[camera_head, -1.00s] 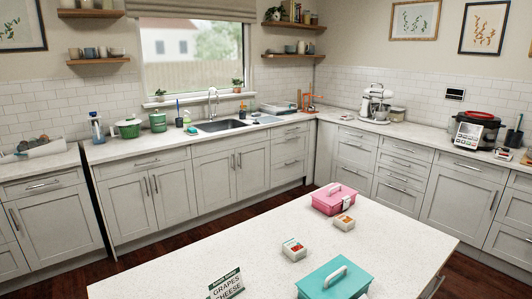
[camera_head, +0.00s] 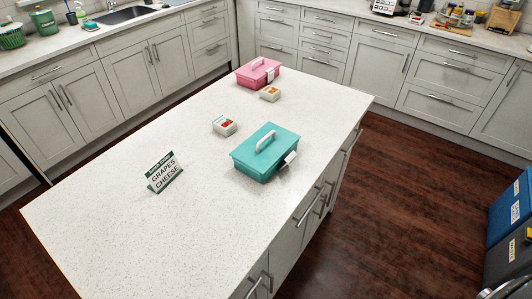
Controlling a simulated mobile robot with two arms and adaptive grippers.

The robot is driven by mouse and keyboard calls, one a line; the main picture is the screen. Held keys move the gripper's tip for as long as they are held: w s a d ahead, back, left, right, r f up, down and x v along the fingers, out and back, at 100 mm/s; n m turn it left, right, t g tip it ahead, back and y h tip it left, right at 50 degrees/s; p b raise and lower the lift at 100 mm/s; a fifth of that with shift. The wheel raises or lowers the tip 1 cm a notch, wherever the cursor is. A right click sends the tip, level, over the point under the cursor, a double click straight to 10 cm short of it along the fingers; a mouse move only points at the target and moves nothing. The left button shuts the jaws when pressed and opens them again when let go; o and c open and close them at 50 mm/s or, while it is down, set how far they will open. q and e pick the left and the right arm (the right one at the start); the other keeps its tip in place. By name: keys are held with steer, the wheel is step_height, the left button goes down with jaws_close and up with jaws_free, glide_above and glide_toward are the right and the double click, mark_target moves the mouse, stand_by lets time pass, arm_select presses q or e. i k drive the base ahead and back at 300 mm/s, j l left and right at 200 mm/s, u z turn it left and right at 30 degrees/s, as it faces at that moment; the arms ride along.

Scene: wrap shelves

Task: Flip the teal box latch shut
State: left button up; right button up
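The teal box (camera_head: 252,163) with a white handle on its lid stands on the white island counter, right of its middle. Its lid looks down on the box. A small pale flap (camera_head: 291,158) sticks out at the box's right side, at an angle to the wall. It may be the latch or a tag; I cannot tell which. Neither of my grippers is in view.
On the island (camera_head: 110,215) are a pink box (camera_head: 252,78), two small food containers (camera_head: 224,126) (camera_head: 269,94) and a sign (camera_head: 164,172) reading grapes and cheese. Dark floor is open to the right. Blue and dark bins (camera_head: 510,208) stand at the right edge.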

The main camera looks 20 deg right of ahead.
mark_target(290, 158)
steer(key=k+l+z, duration=0.1)
steer(key=k+l, duration=0.15)
steer(key=k, duration=0.15)
steer(key=k+l+z, duration=0.15)
steer(key=k+l, duration=0.2)
steer(key=k, duration=0.05)
